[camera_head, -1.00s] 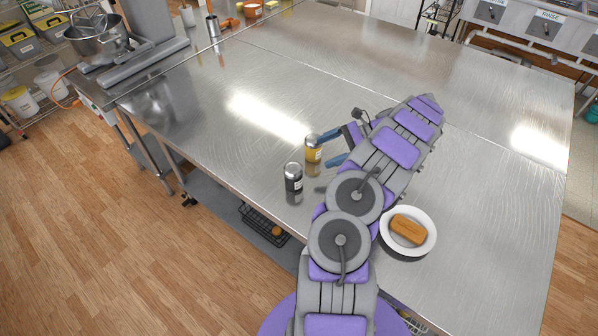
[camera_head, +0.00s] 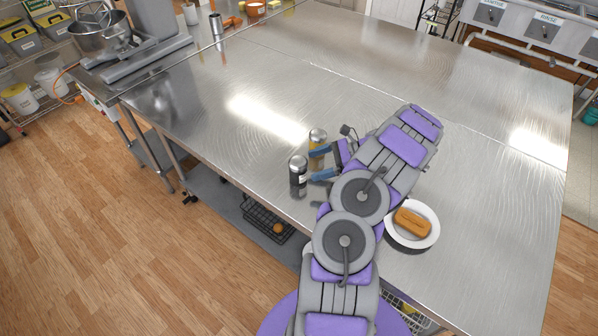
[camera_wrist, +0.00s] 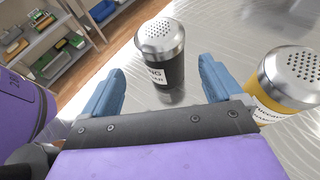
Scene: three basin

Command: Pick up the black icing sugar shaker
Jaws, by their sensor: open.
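The black shaker (camera_head: 298,172) stands upright on the steel table near its front edge, with a perforated silver lid. A yellow shaker (camera_head: 317,146) stands behind the gripper, partly hidden by a finger. In the wrist view the yellow shaker (camera_wrist: 285,85) is just outside the right finger.
A white plate (camera_head: 433,240) with a brown loaf (camera_head: 412,223) lies right of my arm. A stand mixer (camera_head: 130,40) and a metal cylinder (camera_head: 216,28) are at the back left. The table left of the shakers is clear.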

